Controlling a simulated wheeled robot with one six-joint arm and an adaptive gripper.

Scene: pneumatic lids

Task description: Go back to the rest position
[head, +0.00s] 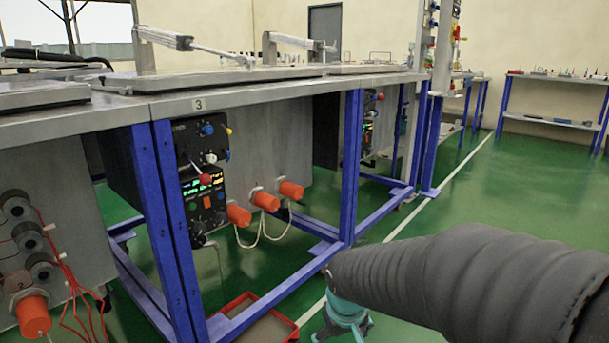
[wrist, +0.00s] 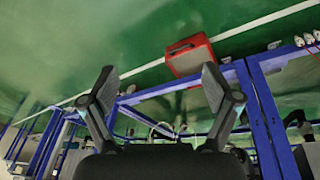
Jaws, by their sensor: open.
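My gripper (wrist: 159,84) shows in the wrist view with its two dark fingers spread wide apart and nothing between them. In the head view my arm, in a dark ribbed sleeve, reaches in from the lower right. Its teal end (head: 345,312) hangs at the bottom, in front of the blue bench legs and over the green floor. My gripper appears apart from the bench and holds nothing.
A long metal-topped bench (head: 240,96) on blue legs runs along the left, with lids and cylinders on top. Control panels (head: 205,190) and orange plugs (head: 265,200) sit below. A red bin (head: 222,326) stands on the floor, also in the wrist view (wrist: 190,57). Green floor at right is clear.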

